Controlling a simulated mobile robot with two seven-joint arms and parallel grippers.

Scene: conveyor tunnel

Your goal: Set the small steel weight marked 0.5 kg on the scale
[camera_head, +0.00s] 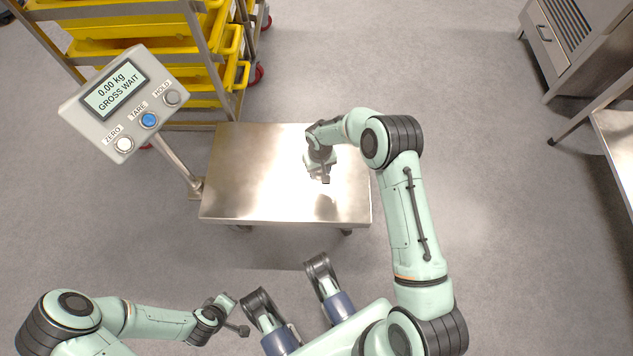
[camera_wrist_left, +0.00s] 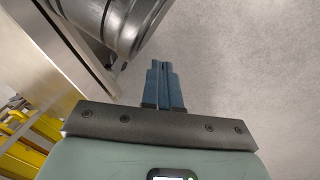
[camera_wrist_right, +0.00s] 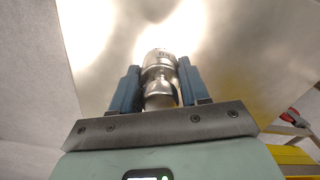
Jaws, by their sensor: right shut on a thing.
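The scale has a bare steel platform (camera_head: 250,185) and a display head (camera_head: 125,95) on a post at its left. The display reads 0.00 kg, GROSS, WAIT. My right gripper (camera_head: 322,180) is over the right part of the platform. In the right wrist view its blue fingers (camera_wrist_right: 160,85) are shut on a small shiny steel weight (camera_wrist_right: 158,72), with the platform behind it. The marking on the weight is too small to read. I cannot tell whether the weight touches the platform. My left gripper (camera_head: 240,328) is low at the left; in the left wrist view its fingers (camera_wrist_left: 163,85) are together and empty.
A rack with yellow bins (camera_head: 150,45) stands behind the display. A steel cabinet (camera_head: 580,40) and a steel table (camera_head: 615,140) are at the right. Grey floor lies open between the scale and the table.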

